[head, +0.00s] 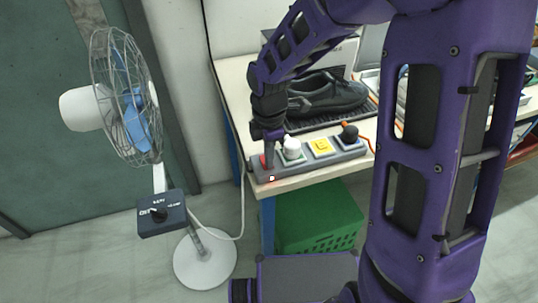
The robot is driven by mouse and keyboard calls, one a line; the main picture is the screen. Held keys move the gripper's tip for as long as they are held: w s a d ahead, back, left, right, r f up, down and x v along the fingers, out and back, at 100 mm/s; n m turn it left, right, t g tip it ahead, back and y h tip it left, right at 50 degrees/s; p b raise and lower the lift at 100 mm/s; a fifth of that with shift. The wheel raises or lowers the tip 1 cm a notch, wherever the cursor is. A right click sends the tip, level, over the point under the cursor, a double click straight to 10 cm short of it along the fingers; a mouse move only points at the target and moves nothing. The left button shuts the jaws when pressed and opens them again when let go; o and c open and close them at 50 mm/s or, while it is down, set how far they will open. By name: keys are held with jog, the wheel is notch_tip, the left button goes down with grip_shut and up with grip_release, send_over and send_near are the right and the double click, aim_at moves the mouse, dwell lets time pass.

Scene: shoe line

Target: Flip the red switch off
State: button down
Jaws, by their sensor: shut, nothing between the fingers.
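The red switch (263,159) sits at the left end of a grey control panel (328,164) on the near left edge of the table. A small red light (272,178) glows on the panel's front below it. My gripper (269,168) is shut and empty. It points down at the red switch, and its tip hides part of the switch. I cannot tell whether the tip touches the switch or which way the switch is set.
To the right on the panel are a white knob (292,149), a yellow button (321,147) and a black knob (348,133). A black shoe (327,93) stands behind on a dark mat. A fan (125,96) stands left of the table. A green crate (316,217) is underneath.

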jog(key=shift+w+a+r+p, duration=0.2)
jog(key=shift+w+p, duration=0.2)
jog(key=shift+w, duration=0.3)
jog(key=shift+r, duration=0.15)
jog(key=shift+r+p, duration=0.3)
jog(key=shift+p, duration=0.1)
notch_tip(320, 180, up, 13)
jog(key=s+p, duration=0.2)
jog(key=p, duration=0.1)
jog(key=shift+s+d, duration=0.15)
jog(key=shift+d, duration=0.2)
